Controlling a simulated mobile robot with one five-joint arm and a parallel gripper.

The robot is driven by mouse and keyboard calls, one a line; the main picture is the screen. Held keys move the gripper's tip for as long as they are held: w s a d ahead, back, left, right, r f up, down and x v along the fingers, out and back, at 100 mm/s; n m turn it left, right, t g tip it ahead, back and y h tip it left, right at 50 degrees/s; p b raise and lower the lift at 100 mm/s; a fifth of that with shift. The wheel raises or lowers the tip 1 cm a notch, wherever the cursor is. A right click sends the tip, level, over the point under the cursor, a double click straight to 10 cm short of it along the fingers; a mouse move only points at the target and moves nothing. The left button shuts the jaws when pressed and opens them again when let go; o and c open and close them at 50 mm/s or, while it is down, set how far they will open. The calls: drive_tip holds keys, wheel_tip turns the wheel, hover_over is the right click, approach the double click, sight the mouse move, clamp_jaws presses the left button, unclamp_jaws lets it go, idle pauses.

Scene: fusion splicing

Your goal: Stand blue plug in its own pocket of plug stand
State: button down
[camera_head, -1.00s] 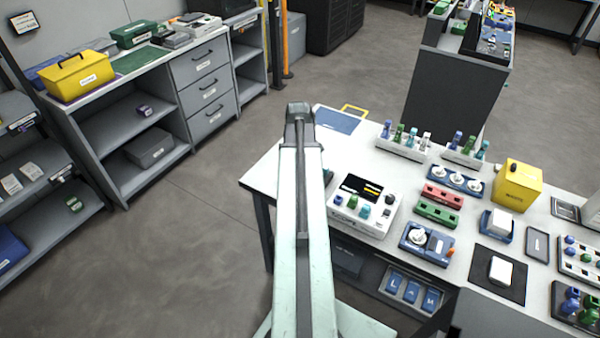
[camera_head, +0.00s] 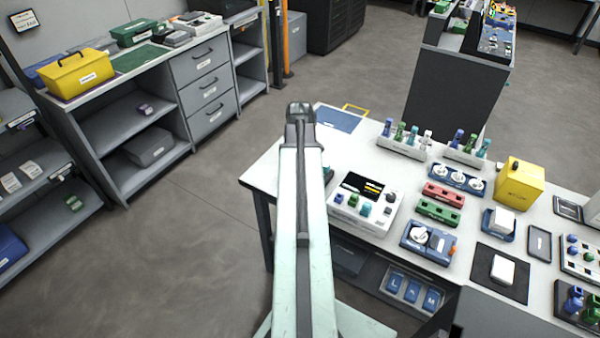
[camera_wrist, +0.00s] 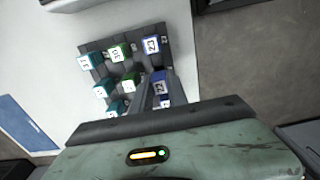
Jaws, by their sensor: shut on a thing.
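In the wrist view my gripper (camera_wrist: 160,92) is shut on a blue plug (camera_wrist: 159,87) with a white label on top. The dark grey plug stand (camera_wrist: 89,47) lies below it, with rows of labelled blue, green and teal plugs. The held plug is over or in the blue column, nearer me than another blue plug (camera_wrist: 152,44). I cannot tell whether it is seated in a pocket or still above it. In the head view my arm hides the gripper and most or all of the stand.
The stand is on a white table (camera_head: 265,172), near a blue mat (camera_head: 338,120). A white device with a screen (camera_head: 366,200) is to the right of my arm. Plug racks (camera_head: 404,146), trays and a yellow box (camera_head: 520,183) fill the table further right.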

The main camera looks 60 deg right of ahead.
drive_tip(key=shift+f, duration=0.15)
idle(0.5)
drive_tip(key=shift+f+b, duration=0.3)
drive_tip(key=shift+b, duration=0.15)
drive_tip(key=shift+f+b, duration=0.85)
drive_tip(key=shift+f, duration=0.05)
idle(0.4)
drive_tip(key=c, duration=1.2)
unclamp_jaws()
drive_tip(key=shift+r, duration=0.15)
wheel_tip(320, 180, up, 6)
drive_tip(key=p, duration=0.6)
